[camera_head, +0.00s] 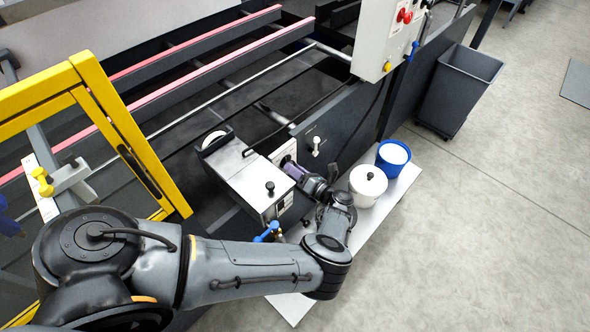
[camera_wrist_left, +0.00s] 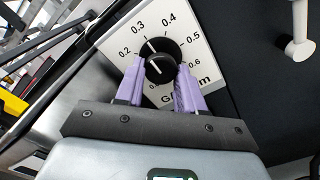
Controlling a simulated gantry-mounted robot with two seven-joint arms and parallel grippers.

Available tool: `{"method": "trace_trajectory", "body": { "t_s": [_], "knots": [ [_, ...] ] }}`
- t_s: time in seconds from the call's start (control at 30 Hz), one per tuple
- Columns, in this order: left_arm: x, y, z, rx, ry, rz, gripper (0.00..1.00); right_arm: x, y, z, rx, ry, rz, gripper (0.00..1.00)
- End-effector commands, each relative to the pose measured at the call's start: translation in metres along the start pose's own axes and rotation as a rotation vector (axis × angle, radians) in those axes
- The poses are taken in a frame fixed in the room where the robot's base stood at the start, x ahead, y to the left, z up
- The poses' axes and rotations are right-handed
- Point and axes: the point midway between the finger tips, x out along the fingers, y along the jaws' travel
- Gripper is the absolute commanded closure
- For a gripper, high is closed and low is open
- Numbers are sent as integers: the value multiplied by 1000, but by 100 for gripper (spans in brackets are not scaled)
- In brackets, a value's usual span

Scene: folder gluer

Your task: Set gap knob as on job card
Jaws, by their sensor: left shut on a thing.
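The gap knob (camera_wrist_left: 160,62) is black and round, on a white dial plate (camera_wrist_left: 112,42) with marks from about 0.2 to 0.6. Its white pointer line points up and slightly left, close to 0.3. My left gripper (camera_wrist_left: 160,80) has its purple fingers shut on the knob, one on each side. In the head view the left gripper (camera_head: 292,170) reaches the white dial plate (camera_head: 285,151) on the machine's dark side, and the knob is hidden behind the fingers. I cannot make out a job card. My right gripper is not in view.
A white lidded pot (camera_head: 368,183) and a blue tub (camera_head: 393,155) stand on a pale shelf right of my wrist. A metal glue unit (camera_head: 250,180) is close on the left. A white lever (camera_wrist_left: 297,45) sits right of the dial. A yellow frame (camera_head: 125,125) stands left.

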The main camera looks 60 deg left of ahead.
Motion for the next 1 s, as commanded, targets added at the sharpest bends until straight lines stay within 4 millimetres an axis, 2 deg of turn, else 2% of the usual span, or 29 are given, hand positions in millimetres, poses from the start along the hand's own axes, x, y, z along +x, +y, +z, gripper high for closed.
{"method": "trace_trajectory", "body": {
  "t_s": [0.33, 0.37, 0.5, 0.83, 1.0],
  "knots": [
    [0, 0, 1, -3, 0, 1, 92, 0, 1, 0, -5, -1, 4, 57],
    [0, 0, 1, -3, 0, 1, 57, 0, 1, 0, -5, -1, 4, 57],
    [0, 0, 1, -2, 0, 1, 38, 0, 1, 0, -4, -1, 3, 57],
    [-2, 0, 0, -1, 0, 0, 38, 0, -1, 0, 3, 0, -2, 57],
    [-17, -1, 0, -1, -2, -3, 38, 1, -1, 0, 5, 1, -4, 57]
  ]
}}
